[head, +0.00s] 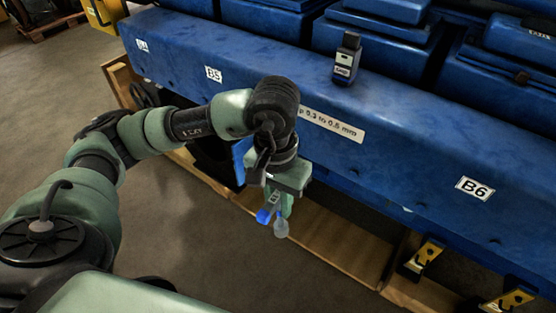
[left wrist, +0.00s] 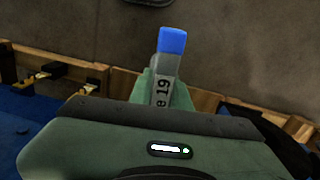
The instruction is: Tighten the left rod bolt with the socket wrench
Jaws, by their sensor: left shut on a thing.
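My left gripper (head: 276,203) hangs in front of the blue engine block (head: 400,140), pointing down, at the middle of the head view. It is shut on a grey tool with a bright blue end (head: 263,216), which looks like the socket wrench. In the left wrist view the tool (left wrist: 172,42) stands up from between the green fingers, with a label ending in "e 19" on its grey part. A rounded grey end shows below the fingers in the head view. I cannot make out the left rod bolt in either view. My right gripper is not in view.
A small dark device (head: 347,60) with a pale label stands on the engine's upper ledge. A wooden frame (head: 305,237) runs below the engine, with yellow-and-black brackets (head: 422,257) at the lower right. Bare floor (head: 60,110) lies at the left.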

